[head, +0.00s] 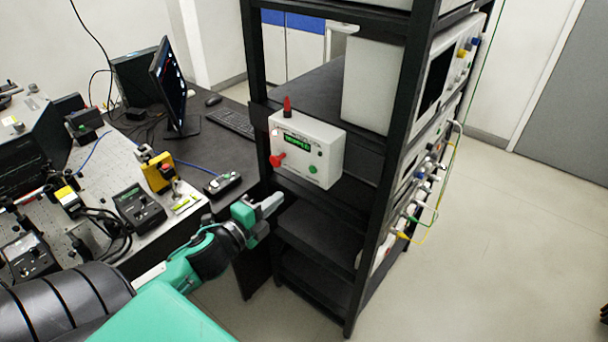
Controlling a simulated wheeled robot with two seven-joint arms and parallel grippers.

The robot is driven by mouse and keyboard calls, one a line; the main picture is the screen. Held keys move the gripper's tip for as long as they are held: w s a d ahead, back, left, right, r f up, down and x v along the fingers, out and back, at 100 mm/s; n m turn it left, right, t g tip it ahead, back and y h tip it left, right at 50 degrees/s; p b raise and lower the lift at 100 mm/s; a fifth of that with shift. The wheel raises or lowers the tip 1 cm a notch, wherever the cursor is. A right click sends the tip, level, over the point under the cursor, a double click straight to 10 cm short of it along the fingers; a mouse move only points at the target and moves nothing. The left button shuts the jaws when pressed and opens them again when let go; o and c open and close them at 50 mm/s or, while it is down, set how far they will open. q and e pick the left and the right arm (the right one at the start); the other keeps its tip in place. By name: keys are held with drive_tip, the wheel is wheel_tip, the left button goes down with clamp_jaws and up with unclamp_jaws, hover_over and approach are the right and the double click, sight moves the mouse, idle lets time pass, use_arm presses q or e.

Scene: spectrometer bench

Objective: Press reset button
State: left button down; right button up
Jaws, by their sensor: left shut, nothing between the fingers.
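A white control box (325,143) with a green digital display (297,141) is mounted at the front of the black rack. A round green button (312,169) sits low on its front face, right of a larger red knob or button (277,160). Labels are too small to read, so I cannot tell which one is the reset button. My left gripper (274,202) is shut and empty, below and a little left of the green button, apart from the box. My right gripper is out of view.
The black rack (396,120) holds instruments and cables on its right side. A perforated optical table (110,160) with several devices is at left. A monitor (170,83) and keyboard (232,122) stand on the dark desk behind. Open floor (490,240) lies at right.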

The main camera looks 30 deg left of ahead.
sight(312, 171)
use_arm(q)
drive_tip(key=w+p, duration=0.1)
drive_tip(key=w, duration=0.2)
drive_tip(key=w+p, duration=0.1)
drive_tip(key=w, duration=0.2)
drive_tip(key=w+p, duration=0.1)
drive_tip(key=w, duration=0.3)
drive_tip(key=shift+d+r+p, duration=0.15)
drive_tip(key=shift+d+p, duration=0.15)
drive_tip(key=shift+d, duration=0.05)
drive_tip(key=shift+w+d, duration=0.1)
drive_tip(key=shift+w, duration=0.55)
drive_tip(key=shift+f, duration=0.2)
